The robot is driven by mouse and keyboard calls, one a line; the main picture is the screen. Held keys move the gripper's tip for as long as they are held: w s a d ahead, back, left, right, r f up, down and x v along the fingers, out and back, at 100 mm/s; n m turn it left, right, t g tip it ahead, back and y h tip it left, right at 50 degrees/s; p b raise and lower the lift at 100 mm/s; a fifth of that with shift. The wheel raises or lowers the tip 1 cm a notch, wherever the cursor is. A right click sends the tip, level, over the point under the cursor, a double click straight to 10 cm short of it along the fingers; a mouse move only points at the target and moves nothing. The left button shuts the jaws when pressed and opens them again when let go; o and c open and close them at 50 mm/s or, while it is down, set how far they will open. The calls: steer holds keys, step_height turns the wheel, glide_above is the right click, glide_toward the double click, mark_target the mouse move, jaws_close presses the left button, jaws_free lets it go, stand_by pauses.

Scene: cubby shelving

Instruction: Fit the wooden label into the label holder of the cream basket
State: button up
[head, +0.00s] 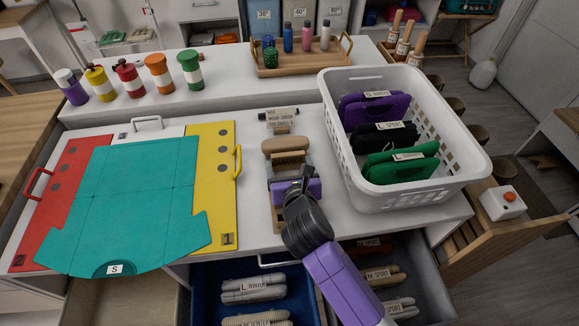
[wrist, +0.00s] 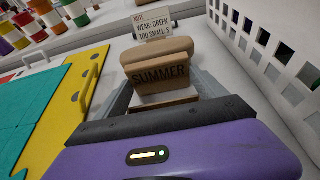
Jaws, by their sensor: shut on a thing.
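The wooden label (wrist: 160,76), a tan block marked SUMMER with a rounded top bar, is upright between the grey fingers of my gripper (wrist: 166,92). In the head view the label (head: 287,147) is over the white counter, left of the basket, with my gripper (head: 290,172) on its near side. My gripper is shut on it. I cannot tell whether the label touches the counter. The cream basket (head: 343,146), a pale perforated tub, stands at the right; its side also shows in the wrist view (wrist: 258,42). I cannot make out its label holder.
Purple, black and green folded clothes (head: 403,165) lie in the basket. A note card (head: 279,119) stands behind the label. A teal folding board (head: 140,190) lies left on yellow and red panels. Drawers with rolled clothes (head: 253,287) are open below. A narrow counter strip separates label and basket.

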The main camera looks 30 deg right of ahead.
steer(key=shift+f, duration=0.1)
steer(key=o, duration=1.4)
steer(key=shift+o, duration=0.2)
steer(key=shift+r, duration=0.2)
steer(key=v, duration=1.2)
